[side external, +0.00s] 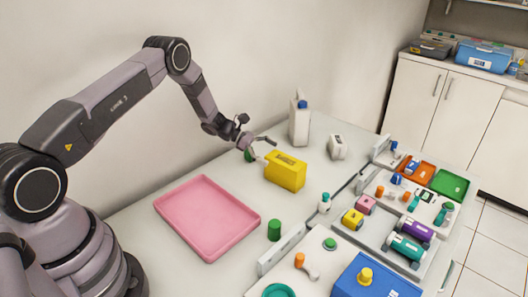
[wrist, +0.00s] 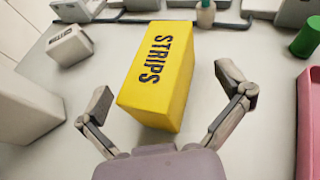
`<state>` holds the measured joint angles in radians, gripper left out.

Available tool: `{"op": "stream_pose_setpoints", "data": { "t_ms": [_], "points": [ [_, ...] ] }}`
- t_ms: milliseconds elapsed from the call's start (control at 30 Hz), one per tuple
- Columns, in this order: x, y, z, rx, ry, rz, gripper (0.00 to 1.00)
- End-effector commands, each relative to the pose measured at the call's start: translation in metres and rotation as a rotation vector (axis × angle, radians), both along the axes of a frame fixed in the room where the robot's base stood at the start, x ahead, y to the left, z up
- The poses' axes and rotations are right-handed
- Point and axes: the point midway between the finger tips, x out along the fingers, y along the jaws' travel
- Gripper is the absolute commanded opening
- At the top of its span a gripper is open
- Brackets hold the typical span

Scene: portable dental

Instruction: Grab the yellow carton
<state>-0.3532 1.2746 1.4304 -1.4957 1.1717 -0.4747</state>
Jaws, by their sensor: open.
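The yellow carton (side external: 285,171) stands on the white table near the wall, to the right of the pink tray. In the wrist view the carton (wrist: 157,75) shows its top face with dark "STRIPS" lettering. My gripper (side external: 262,147) is just beside the carton's left end in the side view. In the wrist view my gripper (wrist: 168,100) is open, with one finger on each side of the carton's near end. Both fingers look apart from the carton, with more of a gap on the right.
A pink tray (side external: 166,196) lies to the left. A white bottle (side external: 299,125) with a blue cap and a small white box (side external: 337,147) stand behind the carton. A green cylinder (side external: 274,230) stands by the tray. Metal trays with several items (side external: 375,231) fill the right.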

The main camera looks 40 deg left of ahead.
Motion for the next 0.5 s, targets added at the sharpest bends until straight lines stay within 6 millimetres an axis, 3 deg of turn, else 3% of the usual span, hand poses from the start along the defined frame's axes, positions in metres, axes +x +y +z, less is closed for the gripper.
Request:
{"op": "stream_pose_setpoints", "data": {
  "t_ms": [300, 500],
  "points": [
    [0.017, -0.037, -0.018, 0.001, 0.0, -0.004, 1.0],
    [0.019, -0.039, -0.018, 0.002, -0.001, -0.001, 1.0]
  ]
}}
